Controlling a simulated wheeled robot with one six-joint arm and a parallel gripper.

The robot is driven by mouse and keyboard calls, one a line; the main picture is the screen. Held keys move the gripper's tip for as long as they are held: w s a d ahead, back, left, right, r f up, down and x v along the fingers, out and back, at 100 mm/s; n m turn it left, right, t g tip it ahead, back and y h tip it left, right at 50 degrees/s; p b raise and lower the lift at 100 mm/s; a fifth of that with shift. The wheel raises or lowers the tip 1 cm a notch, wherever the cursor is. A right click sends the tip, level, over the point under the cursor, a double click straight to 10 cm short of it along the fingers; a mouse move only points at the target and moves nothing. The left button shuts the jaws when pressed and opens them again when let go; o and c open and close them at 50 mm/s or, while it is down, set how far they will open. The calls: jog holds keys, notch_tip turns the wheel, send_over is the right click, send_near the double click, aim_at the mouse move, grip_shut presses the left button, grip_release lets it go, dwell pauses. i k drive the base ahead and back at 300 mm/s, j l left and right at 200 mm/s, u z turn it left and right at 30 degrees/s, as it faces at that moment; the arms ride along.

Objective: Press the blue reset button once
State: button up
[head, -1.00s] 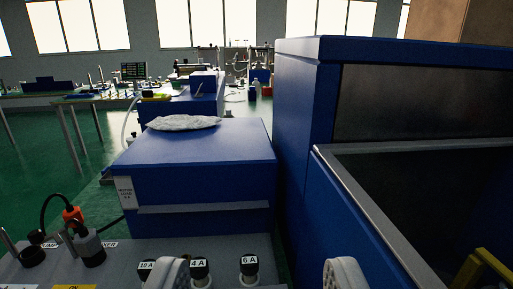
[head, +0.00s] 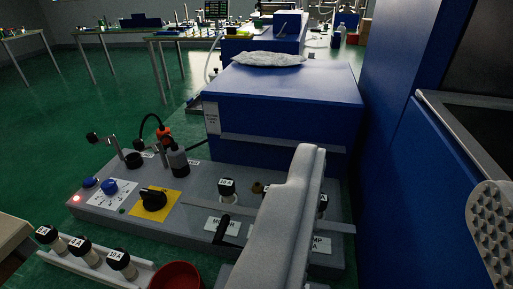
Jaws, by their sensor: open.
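A small blue button (head: 90,182), likely the reset button, sits at the far left end of the grey control panel (head: 200,212), beside a lit red lamp (head: 76,198). A blue knob (head: 109,186) on a white dial plate is just right of it. My gripper (head: 398,185) is open and empty, its two pale fingers wide apart. The left finger crosses in front of the panel's right part and hides some of it. The right finger is at the right edge. The gripper is well to the right of the blue button in the picture.
A black rotary switch (head: 153,199) on a yellow plate and upright levers (head: 125,155) stand near the button. Fuse holders (head: 83,249) in a rack and a red bowl (head: 176,275) are in front. A blue box (head: 285,100) is behind; a tall blue machine (head: 385,110) stands right.

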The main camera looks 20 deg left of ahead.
aim_at(89, 181)
jog(key=u, duration=1.45)
